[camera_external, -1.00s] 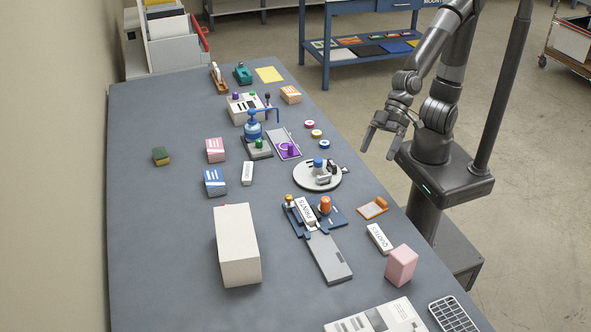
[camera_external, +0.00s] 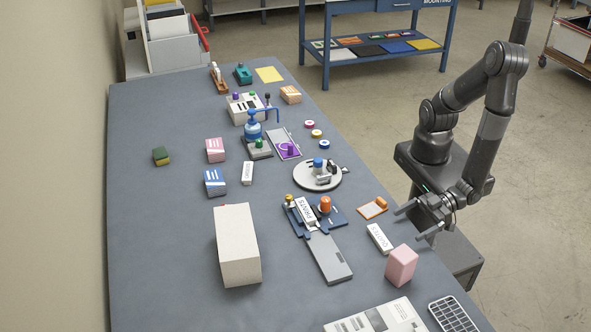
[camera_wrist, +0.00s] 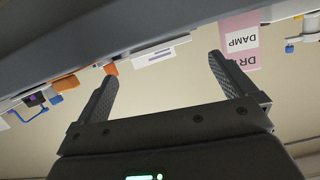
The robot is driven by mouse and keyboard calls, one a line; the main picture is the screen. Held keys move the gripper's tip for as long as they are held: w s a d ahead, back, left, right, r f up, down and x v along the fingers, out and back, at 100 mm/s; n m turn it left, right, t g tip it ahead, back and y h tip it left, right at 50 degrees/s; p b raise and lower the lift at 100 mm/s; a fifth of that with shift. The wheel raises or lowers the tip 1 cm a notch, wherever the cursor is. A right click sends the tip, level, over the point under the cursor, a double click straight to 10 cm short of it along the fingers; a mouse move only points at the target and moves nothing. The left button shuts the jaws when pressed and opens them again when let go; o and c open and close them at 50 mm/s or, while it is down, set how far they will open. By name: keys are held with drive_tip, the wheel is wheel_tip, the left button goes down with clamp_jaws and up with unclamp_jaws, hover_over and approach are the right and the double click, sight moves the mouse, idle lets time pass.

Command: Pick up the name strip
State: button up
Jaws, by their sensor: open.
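A white name strip lettered like "QUOTES" (camera_external: 380,239) lies near the table's right edge, between an orange clip holder and a pink block. Two more white strips lie on the table: one lettered "PRINTS" (camera_external: 306,210) in a blue fixture, and a smaller one (camera_external: 247,173) further left. My gripper (camera_external: 411,222) is open and empty, just off the table's right edge beside the "QUOTES" strip, apart from it. In the wrist view, my open fingers (camera_wrist: 162,75) show with a white strip-like piece (camera_wrist: 160,53) beyond them, seen edge-on.
The pink block (camera_external: 401,266) stands just in front of the strip; the wrist view shows it labelled "DAMP" (camera_wrist: 240,42). The orange clip holder (camera_external: 373,209) is behind it. A white box (camera_external: 237,246) stands further left. The table's left side is mostly clear.

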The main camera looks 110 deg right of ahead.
sight(387, 234)
drive_tip(key=shift+s+f+n+t, duration=0.15)
drive_tip(key=shift+s+n+t, duration=0.15)
drive_tip(key=shift+s+t, duration=0.45)
drive_tip(key=shift+d, duration=0.1)
drive_tip(key=w, duration=0.3)
drive_tip(key=w+f, duration=0.1)
drive_tip(key=w, duration=0.6)
drive_tip(key=shift+w+f, duration=0.15)
drive_tip(key=shift+f, duration=0.15)
drive_tip(key=c, duration=0.6)
